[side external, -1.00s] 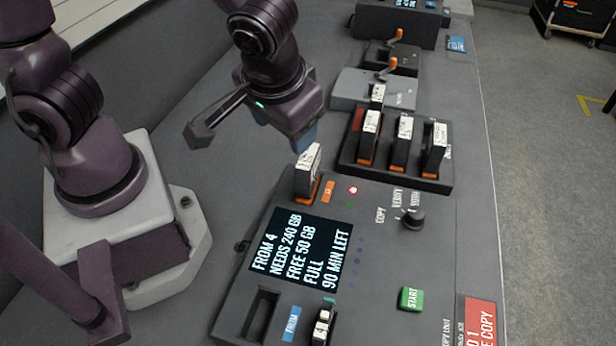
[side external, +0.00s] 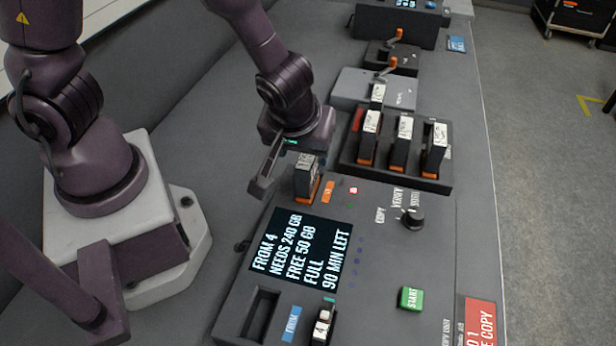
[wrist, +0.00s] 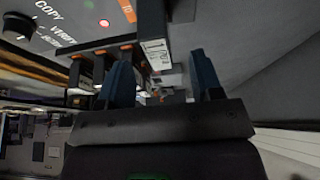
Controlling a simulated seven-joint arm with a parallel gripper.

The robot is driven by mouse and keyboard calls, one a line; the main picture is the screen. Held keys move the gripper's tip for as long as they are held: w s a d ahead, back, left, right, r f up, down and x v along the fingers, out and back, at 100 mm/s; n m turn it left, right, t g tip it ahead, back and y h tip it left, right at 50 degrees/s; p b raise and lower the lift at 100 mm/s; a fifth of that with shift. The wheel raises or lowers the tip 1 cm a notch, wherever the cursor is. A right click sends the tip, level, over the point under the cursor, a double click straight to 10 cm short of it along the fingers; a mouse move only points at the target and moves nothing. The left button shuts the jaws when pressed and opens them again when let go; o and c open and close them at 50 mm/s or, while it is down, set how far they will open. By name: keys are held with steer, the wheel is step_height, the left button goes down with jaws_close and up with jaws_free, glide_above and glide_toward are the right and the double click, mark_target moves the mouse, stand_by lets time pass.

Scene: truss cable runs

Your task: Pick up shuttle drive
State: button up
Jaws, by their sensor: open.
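A dark drive with a white label and orange base (side external: 304,186) stands upright in the copy unit, beside the orange tag; I take it for the shuttle drive, though its label is not readable. My gripper (side external: 307,152) is right above it in the side view, hiding its top. In the wrist view, the blue fingers of my gripper (wrist: 160,66) are apart, with the labelled drive (wrist: 154,48) showing between them, nearer the left finger. I see a gap on the right; whether the left finger touches it I cannot tell.
The copy unit (side external: 378,275) has a screen (side external: 300,250), a knob (side external: 413,219), a green START button (side external: 411,298) and an empty slot (side external: 261,315). A rack (side external: 398,178) with several drives stands close behind. Bare bench (side external: 225,150) lies to the left.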

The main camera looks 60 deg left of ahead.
mark_target(307, 157)
steer(key=x, duration=0.5)
steer(key=shift+d, duration=0.15)
jaws_close()
steer(key=shift+r, duration=0.1)
